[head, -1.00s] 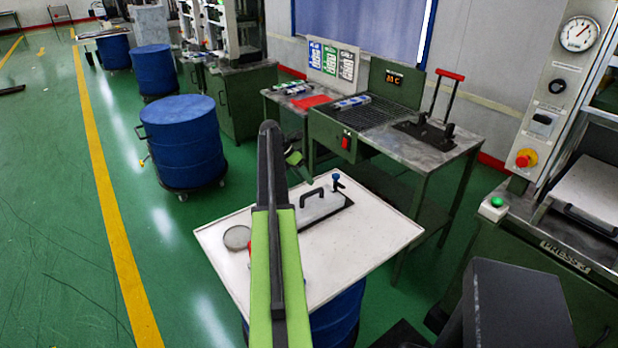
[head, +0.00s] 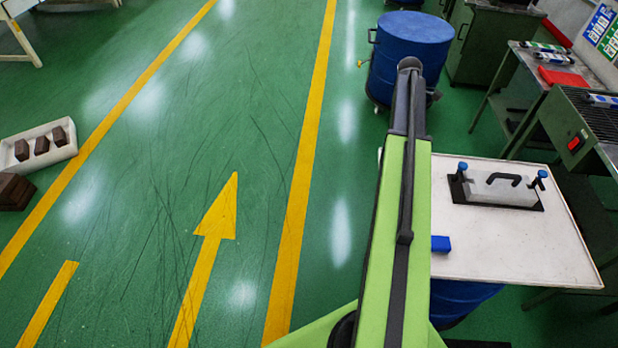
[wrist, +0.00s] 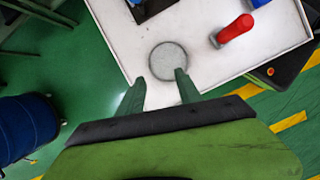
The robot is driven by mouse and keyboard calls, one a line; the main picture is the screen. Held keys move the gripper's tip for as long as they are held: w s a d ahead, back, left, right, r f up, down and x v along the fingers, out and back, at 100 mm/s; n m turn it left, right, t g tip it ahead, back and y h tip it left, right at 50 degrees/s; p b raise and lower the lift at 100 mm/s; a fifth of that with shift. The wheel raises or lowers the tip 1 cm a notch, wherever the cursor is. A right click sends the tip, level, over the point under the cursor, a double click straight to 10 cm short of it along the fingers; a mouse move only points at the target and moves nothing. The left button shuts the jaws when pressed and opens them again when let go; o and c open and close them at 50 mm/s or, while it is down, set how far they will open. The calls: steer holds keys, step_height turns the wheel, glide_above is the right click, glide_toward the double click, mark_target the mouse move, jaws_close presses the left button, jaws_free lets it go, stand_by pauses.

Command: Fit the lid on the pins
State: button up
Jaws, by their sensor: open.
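A light grey block with a black handle (head: 499,193) sits on a black base plate (head: 465,204) on the white tabletop (head: 520,255). Two blue-topped pins (head: 541,176) stand at its ends. I cannot tell whether the block is a lid seated on them. In the wrist view my gripper (wrist: 159,84) is open and empty, its two green fingers apart and pointing toward a round grey disc (wrist: 168,61) on the tabletop. A dark base edge (wrist: 150,9) shows at the top of that view. In the head view the fingers are hidden by my arm.
A red-handled tool (wrist: 235,30) lies right of the disc. A blue block (head: 440,243) is by the tabletop's left side. A blue drum (head: 408,50) stands behind. A workbench (head: 580,120) is at the right. The green floor at the left is mostly clear.

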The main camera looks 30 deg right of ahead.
steer(key=w+a+f+m+t+y, duration=0.1)
steer(key=w+a+m, duration=0.15)
steer(key=a, duration=1.35)
steer(key=w+a+f+m+t, duration=0.1)
steer(key=w+a+m, duration=0.15)
steer(key=a, duration=1.25)
steer(key=s+a+m+y, duration=0.1)
steer(key=s+a+m, duration=0.2)
steer(key=a, duration=1.9)
steer(key=shift+t+y, duration=0.4)
steer(key=shift+a, duration=0.45)
steer(key=shift+c, duration=0.5)
